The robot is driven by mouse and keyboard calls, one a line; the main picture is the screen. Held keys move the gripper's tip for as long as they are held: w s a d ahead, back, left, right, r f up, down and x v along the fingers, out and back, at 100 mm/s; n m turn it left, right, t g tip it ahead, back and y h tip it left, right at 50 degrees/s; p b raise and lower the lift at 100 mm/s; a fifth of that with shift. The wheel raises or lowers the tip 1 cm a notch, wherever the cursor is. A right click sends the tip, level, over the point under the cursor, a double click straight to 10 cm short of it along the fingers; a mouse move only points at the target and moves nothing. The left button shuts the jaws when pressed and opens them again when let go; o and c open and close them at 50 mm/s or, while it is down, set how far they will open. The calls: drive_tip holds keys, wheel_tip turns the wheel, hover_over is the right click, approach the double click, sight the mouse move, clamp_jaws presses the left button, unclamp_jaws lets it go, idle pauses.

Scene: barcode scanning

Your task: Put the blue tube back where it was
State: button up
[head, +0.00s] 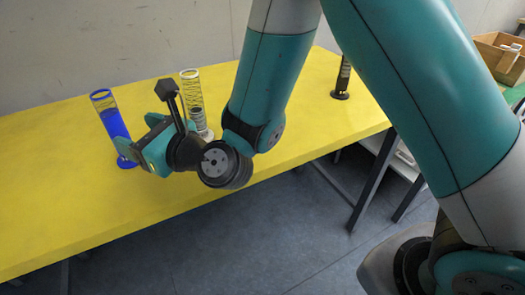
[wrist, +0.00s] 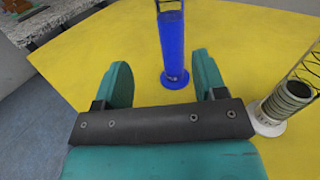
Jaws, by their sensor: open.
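The blue tube (head: 114,124) stands upright on the yellow table, with a round blue base and an open, see-through upper part. In the wrist view the blue tube (wrist: 173,48) stands ahead of my gripper, between the lines of the two fingers and closer to the right finger. My gripper (head: 133,150) is low over the table next to the tube's lower part. In the wrist view my gripper (wrist: 163,80) is open, with nothing between its teal fingers.
A white tube (head: 192,95) stands right of the blue one; its white base (wrist: 268,122) is close to my gripper's right side. A black tube (head: 342,78) stands farther right on the yellow table (head: 60,190). A wooden box (head: 497,55) is at the far right.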

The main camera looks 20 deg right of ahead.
drive_tip(key=s+d+r+n+g+y, duration=0.1)
drive_tip(key=s+r+n+g, duration=0.25)
drive_tip(key=n, duration=0.55)
drive_tip(key=s+r+n+g+y, duration=0.15)
drive_tip(key=s+n+g, duration=0.35)
drive_tip(key=n, duration=0.5)
drive_tip(key=s+d+n+g+h, duration=0.2)
drive_tip(key=s+d+n+h, duration=0.3)
drive_tip(key=d, duration=0.4)
drive_tip(key=s+d+n+g+h, duration=0.3)
drive_tip(key=s+d+n+h, duration=0.2)
drive_tip(key=s+d+n, duration=0.2)
drive_tip(key=d+f+n, duration=0.1)
drive_tip(key=d+n, duration=0.1)
drive_tip(key=n, duration=0.1)
drive_tip(key=shift+s+d, duration=0.15)
drive_tip(key=shift+s, duration=0.05)
